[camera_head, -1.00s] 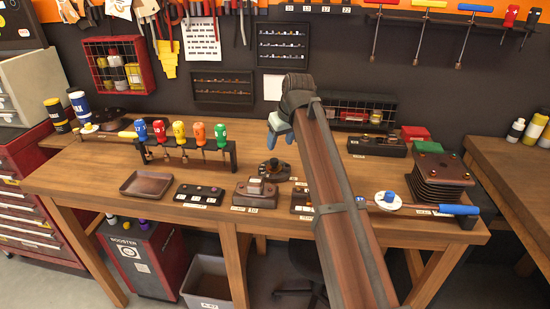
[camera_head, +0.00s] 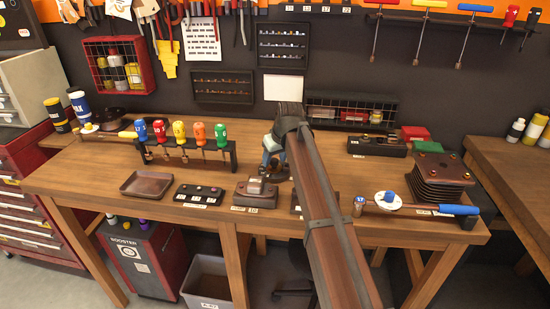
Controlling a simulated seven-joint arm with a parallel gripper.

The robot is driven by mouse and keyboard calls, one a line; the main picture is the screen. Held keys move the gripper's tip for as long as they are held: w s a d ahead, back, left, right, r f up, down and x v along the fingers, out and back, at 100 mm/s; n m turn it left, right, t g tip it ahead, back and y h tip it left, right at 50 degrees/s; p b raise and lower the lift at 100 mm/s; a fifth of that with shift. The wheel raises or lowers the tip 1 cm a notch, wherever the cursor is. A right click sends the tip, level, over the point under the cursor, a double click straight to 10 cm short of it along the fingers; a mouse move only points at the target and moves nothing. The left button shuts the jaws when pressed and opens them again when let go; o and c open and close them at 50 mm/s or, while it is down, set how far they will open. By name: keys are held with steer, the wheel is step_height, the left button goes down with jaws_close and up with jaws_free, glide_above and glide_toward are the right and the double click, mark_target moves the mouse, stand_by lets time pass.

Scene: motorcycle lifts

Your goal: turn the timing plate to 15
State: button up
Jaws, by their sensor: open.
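A low dark round fixture (camera_head: 278,174) sits on the workbench behind the small brown block; it may be the timing plate. My gripper hides most of it, and I cannot read any number or mark on it. My gripper (camera_head: 272,156) points down right over this fixture, with its light blue-grey fingers close to its top. The jaws are open, and I see nothing held. I cannot tell whether the fingers touch the fixture or straddle a part of it.
A labelled brown block (camera_head: 256,192), a dark switch box (camera_head: 199,195) and a brown tray (camera_head: 147,185) stand in front and left. A screwdriver rack (camera_head: 190,155) stands left. A finned block (camera_head: 440,178) and a blue-handled wrench (camera_head: 452,209) lie right. My arm covers the bench middle.

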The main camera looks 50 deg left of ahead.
steer(key=c, duration=1)
steer(key=shift+c, duration=0.2)
steer(key=shift+m, duration=0.3)
steer(key=shift+s+m+t+h, duration=0.1)
steer(key=shift+m+t+h, duration=0.3)
steer(key=shift+m, duration=0.85)
steer(key=shift+s+m+t+h, duration=0.1)
steer(key=shift+m+t, duration=0.5)
steer(key=shift+m, duration=0.95)
steer(key=o, duration=1)
steer(key=shift+o, duration=0.2)
steer(key=shift+w, duration=0.1)
